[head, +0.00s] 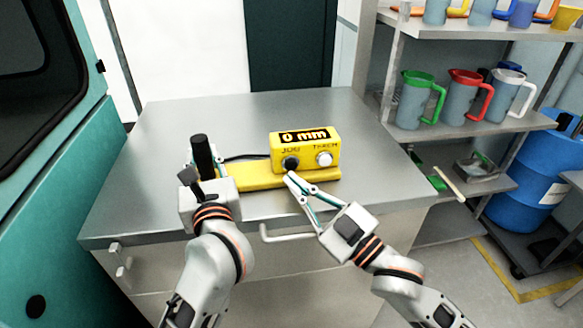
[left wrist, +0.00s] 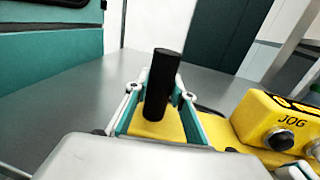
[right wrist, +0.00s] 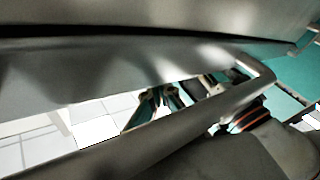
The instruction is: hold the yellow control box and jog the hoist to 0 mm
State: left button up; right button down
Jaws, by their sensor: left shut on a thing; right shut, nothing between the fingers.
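A yellow base (head: 250,176) runs left to a black upright handle (head: 202,152). My left gripper (left wrist: 158,112) is shut on that handle (left wrist: 162,75), one finger on each side. My right gripper (head: 290,177) is shut and empty, its tips just in front of and below the JOG button. I cannot tell if they touch it.
The steel table (head: 210,110) is clear behind the box. A drawer handle (head: 285,236) sticks out from the front below my right gripper. A shelf rack (head: 470,136) with several jugs stands right, beside a blue barrel (head: 552,170). A teal cabinet (head: 60,190) stands left.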

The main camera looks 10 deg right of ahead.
jog(key=s, duration=0.5)
jog(key=shift+r, duration=0.15)
dwell(1.2)
pick_arm(q)
jog(key=o, duration=1.1)
